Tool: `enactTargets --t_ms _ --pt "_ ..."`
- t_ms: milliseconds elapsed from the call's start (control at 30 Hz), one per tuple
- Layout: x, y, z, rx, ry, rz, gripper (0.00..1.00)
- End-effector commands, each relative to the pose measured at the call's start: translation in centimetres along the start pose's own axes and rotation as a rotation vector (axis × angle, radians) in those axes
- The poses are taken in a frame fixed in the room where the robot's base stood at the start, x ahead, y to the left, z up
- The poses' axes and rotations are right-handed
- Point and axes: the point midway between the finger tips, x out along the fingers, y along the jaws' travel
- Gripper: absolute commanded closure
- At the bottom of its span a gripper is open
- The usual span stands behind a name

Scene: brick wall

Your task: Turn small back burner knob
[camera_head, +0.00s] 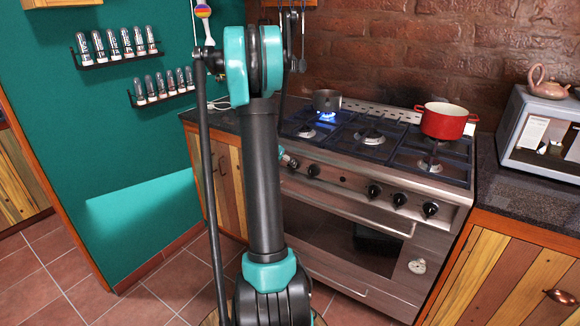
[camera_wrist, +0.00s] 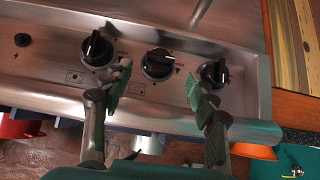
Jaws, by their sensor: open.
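The stove's front panel (camera_wrist: 60,75) carries a row of round black knobs, and which one is the small back burner knob cannot be told. In the wrist view, a left knob (camera_wrist: 97,50), a middle knob (camera_wrist: 158,64) and a right knob (camera_wrist: 213,74) show. The middle knob's pale mark lies roughly sideways; the left knob's mark is closer to upright. My gripper (camera_wrist: 158,92) is open, its green-padded fingers spread on either side of the middle knob in the picture, with nothing between the pads. Contact is not visible. In the head view my arm hides most of the gripper.
A red pot (camera_head: 444,121) stands at the back right. More knobs (camera_head: 399,200) line the panel's right half. An oven handle (camera_head: 345,212) runs below the panel.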

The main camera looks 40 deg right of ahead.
Motion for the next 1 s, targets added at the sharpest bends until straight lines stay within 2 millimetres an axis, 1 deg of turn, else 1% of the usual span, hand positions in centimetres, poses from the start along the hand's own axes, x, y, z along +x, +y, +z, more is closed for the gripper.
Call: enactTargets --t_ms 33,100,200,333,500,767,867,1000 --pt "1.0 0.0 -0.1 0.002 0.0 0.001 0.42" --pt "2.1 0.0 -0.1 0.001 0.001 0.001 0.42" --pt "3.5 0.0 -0.1 0.0 0.001 0.001 0.42" --pt "4.8 0.0 -0.1 0.0 0.0 0.001 0.42" --pt "5.6 0.1 0.0 0.0 0.0 0.001 0.42" --pt "5.7 0.0 0.0 -0.001 0.0 0.0 0.42" --pt "5.7 0.0 0.0 -0.001 0.0 0.0 0.52" --pt "5.7 0.0 0.0 -0.001 0.0 0.0 0.69"
